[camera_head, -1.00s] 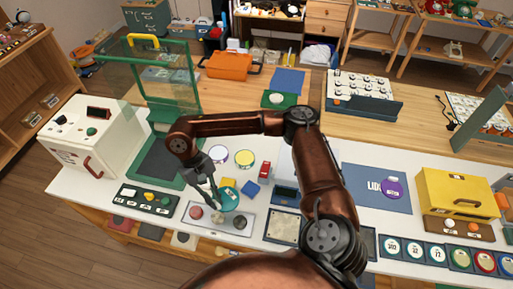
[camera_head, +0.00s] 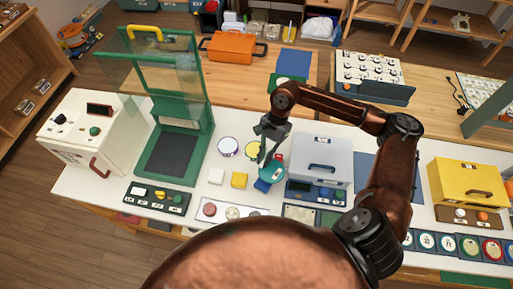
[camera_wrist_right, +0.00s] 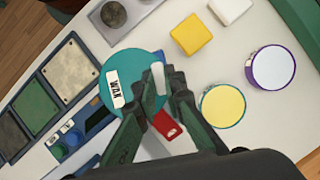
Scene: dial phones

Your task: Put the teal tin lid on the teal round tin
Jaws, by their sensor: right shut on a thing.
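The teal tin lid (camera_head: 277,173), a flat disc with a white label, is held by my right gripper (camera_head: 264,160) above the table. In the right wrist view the teal tin lid (camera_wrist_right: 138,62) lies under the fingertips of my right gripper (camera_wrist_right: 157,88), which are closed around a pale upright part on it. The teal round tin (camera_head: 252,149) stands left of and behind the lid, its teal rim around a yellow inside. In the right wrist view the teal round tin (camera_wrist_right: 223,105) is to the right of the fingers, apart from the lid. My left gripper is not in view.
A purple-rimmed round tin (camera_head: 228,147) stands beside the teal one. A white block (camera_head: 216,176), yellow block (camera_head: 239,180), blue block (camera_head: 262,186) and red item (camera_wrist_right: 168,124) are close by. A grey box (camera_head: 320,158) stands to the right, a green frame (camera_head: 205,120) to the left.

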